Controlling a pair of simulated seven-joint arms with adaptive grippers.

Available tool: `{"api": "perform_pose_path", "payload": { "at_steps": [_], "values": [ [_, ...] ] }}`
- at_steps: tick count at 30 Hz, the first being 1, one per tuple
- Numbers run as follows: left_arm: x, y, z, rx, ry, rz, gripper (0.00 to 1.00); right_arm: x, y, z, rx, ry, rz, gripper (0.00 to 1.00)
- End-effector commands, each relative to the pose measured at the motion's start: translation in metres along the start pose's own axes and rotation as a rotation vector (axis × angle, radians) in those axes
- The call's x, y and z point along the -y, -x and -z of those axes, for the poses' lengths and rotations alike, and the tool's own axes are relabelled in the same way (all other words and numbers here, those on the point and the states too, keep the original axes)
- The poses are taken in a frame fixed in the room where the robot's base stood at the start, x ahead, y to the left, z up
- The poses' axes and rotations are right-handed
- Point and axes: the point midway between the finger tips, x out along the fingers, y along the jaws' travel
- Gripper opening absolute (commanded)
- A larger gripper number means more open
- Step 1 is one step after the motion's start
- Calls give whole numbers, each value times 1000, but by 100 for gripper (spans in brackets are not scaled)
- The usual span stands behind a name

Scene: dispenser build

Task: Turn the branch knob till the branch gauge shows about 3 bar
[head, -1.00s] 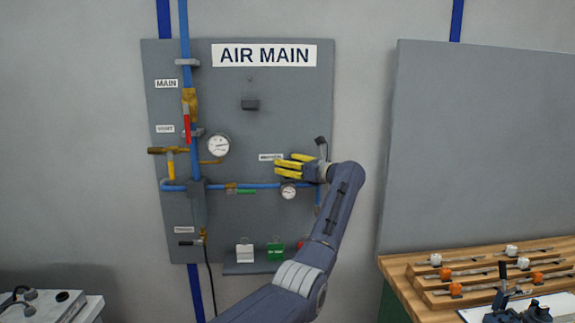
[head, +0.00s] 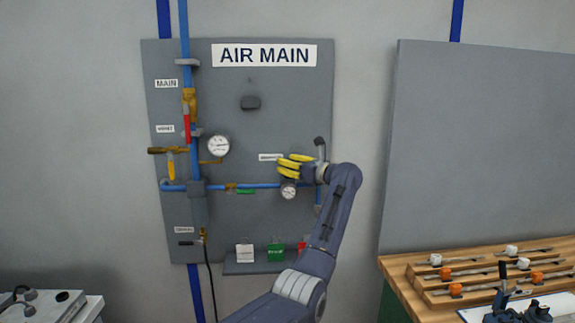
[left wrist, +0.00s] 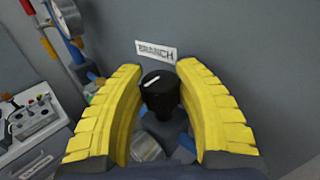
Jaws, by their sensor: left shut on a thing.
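The branch knob (left wrist: 158,92) is black and round with a white line on its top, which points to the upper right in the left wrist view. My left gripper (left wrist: 160,95) has its yellow fingers on both sides of the knob, shut on it. In the head view the left gripper (head: 290,166) is at the right part of the grey panel and hides the knob. The branch gauge (head: 289,191) is small, round and white, just below the fingers. Its needle is too small to read. The BRANCH label (left wrist: 156,51) sits above the knob. My right gripper is not in view.
A larger gauge (head: 218,146) and a red-handled valve (head: 187,128) are on the panel's left. A blue pipe (head: 262,185) runs below the fingers. White, green and red tags (head: 276,253) stand on the lower ledge. A wooden bench (head: 400,268) is at right.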

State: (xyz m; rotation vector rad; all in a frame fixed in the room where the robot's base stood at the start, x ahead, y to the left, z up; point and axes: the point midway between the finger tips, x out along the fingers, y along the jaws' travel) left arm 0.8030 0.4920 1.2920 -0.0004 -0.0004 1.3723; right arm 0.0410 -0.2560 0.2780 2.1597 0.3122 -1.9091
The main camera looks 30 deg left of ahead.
Motion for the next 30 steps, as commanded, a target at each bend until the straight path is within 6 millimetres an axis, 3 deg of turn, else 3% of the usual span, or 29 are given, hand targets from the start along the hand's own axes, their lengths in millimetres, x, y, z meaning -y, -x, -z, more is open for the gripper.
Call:
{"api": "perform_pose_path", "payload": {
  "at_steps": [18,30],
  "values": [
    [-1,0,0,0,2,340,4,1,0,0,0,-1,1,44],
    [0,0,0,0,0,448,4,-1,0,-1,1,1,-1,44]
  ]
}}
